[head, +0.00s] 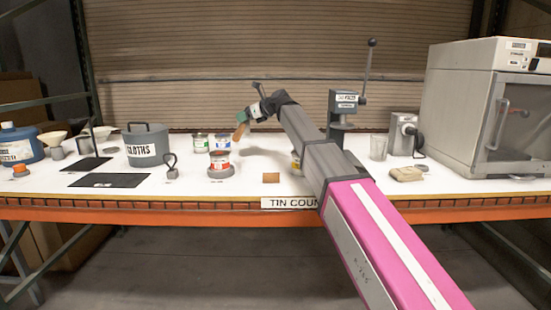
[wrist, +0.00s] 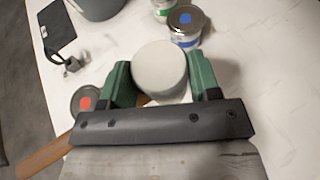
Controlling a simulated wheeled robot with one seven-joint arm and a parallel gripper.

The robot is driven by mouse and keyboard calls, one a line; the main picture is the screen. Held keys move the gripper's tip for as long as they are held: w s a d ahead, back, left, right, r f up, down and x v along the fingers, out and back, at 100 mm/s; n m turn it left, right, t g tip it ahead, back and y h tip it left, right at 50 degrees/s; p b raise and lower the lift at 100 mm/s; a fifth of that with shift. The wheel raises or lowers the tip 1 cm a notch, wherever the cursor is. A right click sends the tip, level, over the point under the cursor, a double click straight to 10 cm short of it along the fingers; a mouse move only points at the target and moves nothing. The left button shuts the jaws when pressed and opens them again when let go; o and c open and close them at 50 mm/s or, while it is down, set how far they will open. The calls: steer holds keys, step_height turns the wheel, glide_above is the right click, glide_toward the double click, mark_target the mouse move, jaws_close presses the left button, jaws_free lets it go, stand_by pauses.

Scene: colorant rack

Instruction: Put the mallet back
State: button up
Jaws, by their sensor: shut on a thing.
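My gripper (head: 246,116) is shut on the mallet and holds it above the white bench. In the wrist view, the mallet's pale round head (wrist: 160,68) sits between the green fingers. Its wooden handle (wrist: 43,157) sticks out at the lower left, partly hidden behind the gripper. In the head view, the handle (head: 239,132) points down, above the tins. Its lower end is near the red-labelled tin (head: 219,160) in the picture; I cannot tell the gap. The mallet's place is not marked in a way I can read.
Green (head: 200,143) and blue (head: 221,142) tins stand behind the red one. The CLOTHS bin (head: 147,146) and black mats (head: 109,180) are left. The lever press (head: 344,103) and grey cabinet (head: 462,95) stand right.

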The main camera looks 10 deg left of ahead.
steer(key=shift+w+d+f, duration=0.1)
steer(key=shift+w+d, duration=0.05)
steer(key=shift+w, duration=0.15)
steer(key=shift+d+f, duration=2.7)
steer(key=shift+d, duration=0.15)
steer(key=shift+d+f, duration=2.7)
steer(key=shift+d, duration=0.15)
steer(key=o, duration=1)
steer(key=shift+f, duration=0.1)
steer(key=v, duration=1.2)
steer(key=shift+s, duration=0.15)
